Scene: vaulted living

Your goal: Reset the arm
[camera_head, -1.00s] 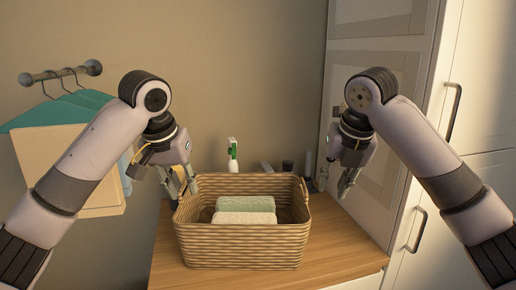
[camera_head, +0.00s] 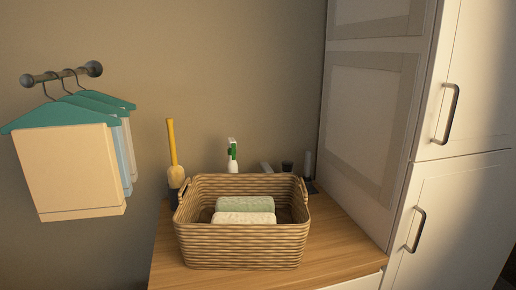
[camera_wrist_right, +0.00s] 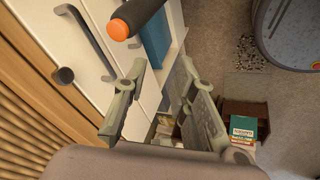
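Neither of my arms shows in the head view, so my left gripper is out of sight. My right gripper (camera_wrist_right: 160,80) shows in the right wrist view with its two grey fingers spread apart and nothing held between them. It hangs over a scene of white cabinet fronts and floor, away from the basket. A woven basket (camera_head: 240,245) stands upright on the wooden counter (camera_head: 335,240) in the head view. It holds a green rolled towel (camera_head: 245,204) and a white rolled towel (camera_head: 244,218).
Behind the basket are a yellow-handled brush (camera_head: 173,150), a green-and-white bottle (camera_head: 232,156) and small dark containers (camera_head: 288,166). Hangers with cloths (camera_head: 68,165) hang at left. A tall white cabinet (camera_head: 460,150) stands at right. A dark, orange-tipped rod (camera_wrist_right: 135,18) is near my right gripper.

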